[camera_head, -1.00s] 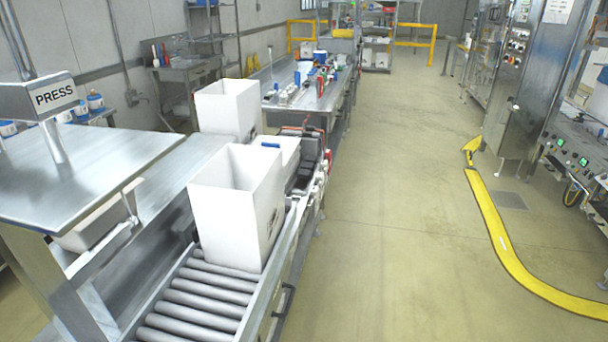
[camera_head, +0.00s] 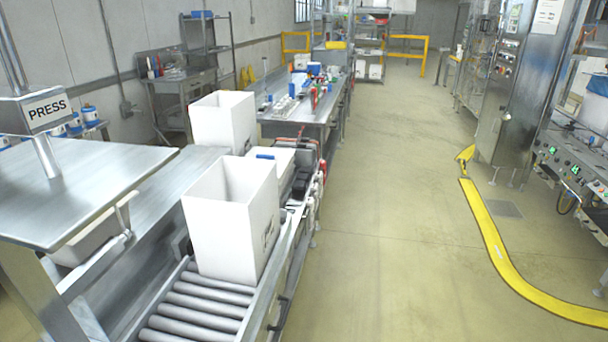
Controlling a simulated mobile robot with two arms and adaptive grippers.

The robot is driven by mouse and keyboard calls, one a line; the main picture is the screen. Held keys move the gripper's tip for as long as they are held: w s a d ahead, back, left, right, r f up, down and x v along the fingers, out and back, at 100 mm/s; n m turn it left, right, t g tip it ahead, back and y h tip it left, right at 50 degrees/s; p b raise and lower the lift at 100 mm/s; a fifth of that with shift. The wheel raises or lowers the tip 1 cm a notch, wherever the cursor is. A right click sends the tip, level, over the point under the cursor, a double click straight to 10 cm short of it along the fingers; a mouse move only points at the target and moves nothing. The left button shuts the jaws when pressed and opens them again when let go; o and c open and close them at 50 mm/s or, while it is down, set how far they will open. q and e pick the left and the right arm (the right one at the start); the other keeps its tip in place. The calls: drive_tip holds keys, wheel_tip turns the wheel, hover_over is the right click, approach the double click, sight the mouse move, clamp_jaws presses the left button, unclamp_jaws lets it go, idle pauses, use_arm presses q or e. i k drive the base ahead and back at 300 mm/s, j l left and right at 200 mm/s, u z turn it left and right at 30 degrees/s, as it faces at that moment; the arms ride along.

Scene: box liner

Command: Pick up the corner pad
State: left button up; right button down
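I cannot make out a corner pad for certain in the head view. An open white box (camera_head: 232,225) stands upright on the roller conveyor in front of me. A second open white box (camera_head: 222,122) stands behind it, to the left. A lower white container (camera_head: 272,157) with a blue item on its rim sits just behind the near box. The insides of the boxes are mostly hidden. Neither of my grippers is in view.
The roller conveyor (camera_head: 196,311) runs beside a steel table with a PRESS sign (camera_head: 47,107). A long bench (camera_head: 296,112) with small items stands farther back. Open floor (camera_head: 392,200) lies to the right, bounded by a yellow floor strip (camera_head: 490,235) near machine cabinets.

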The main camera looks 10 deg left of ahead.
sight(298, 184)
drive_tip(key=z, duration=2.1)
drive_tip(key=u, duration=2.45)
drive_tip(key=i+l+z, duration=0.1)
drive_tip(key=l, duration=0.3)
drive_tip(key=i+l, duration=0.55)
drive_tip(key=i, duration=0.2)
drive_tip(key=i+l+z, duration=0.15)
drive_tip(key=i, duration=0.25)
drive_tip(key=i+l, duration=0.25)
drive_tip(key=i, duration=0.2)
drive_tip(key=i+l+z, duration=0.15)
drive_tip(key=i, duration=0.25)
